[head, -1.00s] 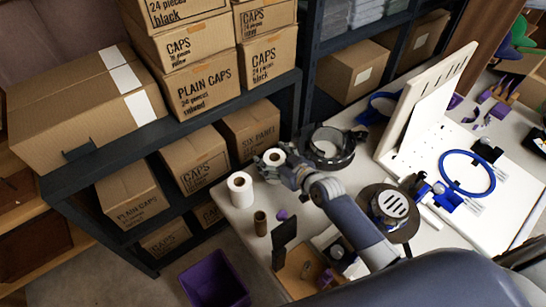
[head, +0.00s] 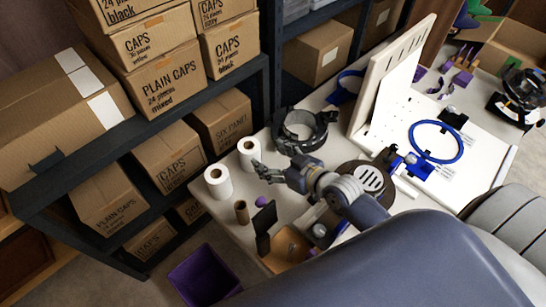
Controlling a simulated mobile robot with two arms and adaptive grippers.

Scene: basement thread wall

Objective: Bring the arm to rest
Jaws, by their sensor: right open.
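My right arm reaches over the white table (head: 285,190) from the lower right. Its gripper (head: 263,172) is open and empty, with its fingers pointing left above the table. One white roll (head: 249,158) stands upright just behind the fingers, apart from them as far as I can tell. Another white roll (head: 218,184) stands to the left, near the table's left edge. My left gripper is out of view.
A brown tube (head: 241,212), a purple piece (head: 262,202) and a black upright plate (head: 262,245) are near the front. A dark ring-shaped device (head: 300,130) stands behind. A blue hoop (head: 435,142) is at right. Shelves of boxes (head: 165,80) border the left; a purple bin (head: 203,275) is below.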

